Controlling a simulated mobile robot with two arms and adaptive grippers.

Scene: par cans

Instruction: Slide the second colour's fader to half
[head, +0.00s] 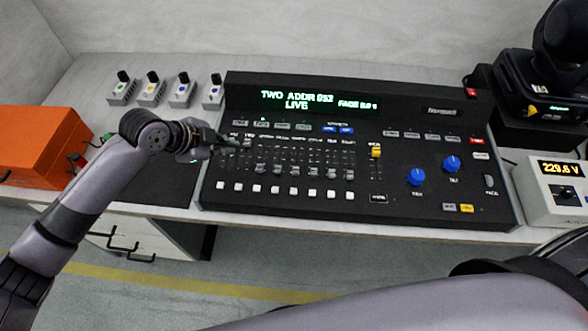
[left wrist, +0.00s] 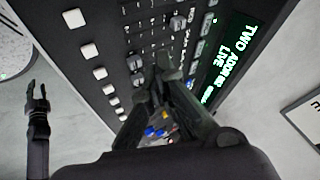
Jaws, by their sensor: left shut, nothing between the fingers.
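The black lighting console (head: 290,200) lies on the bench and has a row of fader slots with grey caps. My left gripper (head: 226,147) is shut and empty over the upper left end of the fader row. It hides part of the leftmost faders. In the left wrist view its fingertips (left wrist: 164,68) are together among the fader slots; I cannot tell whether they touch a cap. One fader cap (left wrist: 178,22) shows beyond them. Several other caps (head: 295,170) sit lower in their slots. My right gripper (left wrist: 38,98) shows in the left wrist view with its fingers apart.
The green display (head: 318,101) reads "TWO ADDR", "LIVE" and a fade time. White buttons (head: 257,188) line the front edge. An orange fader (head: 376,152) and blue knobs (head: 416,177) are further right. Small switch boxes (head: 152,92) stand behind, an orange case (head: 40,145) left.

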